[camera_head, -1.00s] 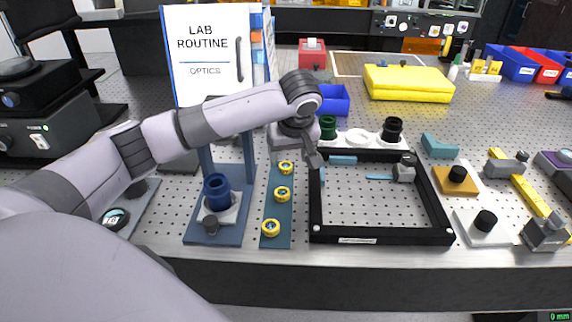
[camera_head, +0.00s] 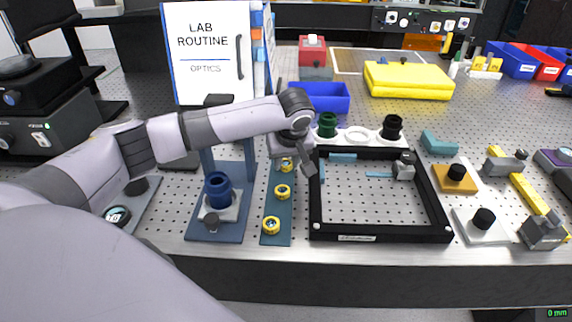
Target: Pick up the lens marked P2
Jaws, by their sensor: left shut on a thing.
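Several small yellow-ringed lenses stand in a row on a teal strip (camera_head: 270,205): a near lens (camera_head: 271,225), a middle lens (camera_head: 282,192) and a far lens (camera_head: 287,164). Their marks are too small to read, so I cannot tell which is P2. My left gripper (camera_head: 292,160) reaches down at the far lens and is shut on it, with a finger on either side. The gripper partly hides this lens, which still appears at its place on the strip. My right gripper is not in view.
A black frame (camera_head: 380,238) stands close to the right of the strip. A blue stand (camera_head: 215,232) with a dark blue cylinder (camera_head: 217,188) is to the left. A white holder (camera_head: 357,133) with green and black cylinders stands behind the frame.

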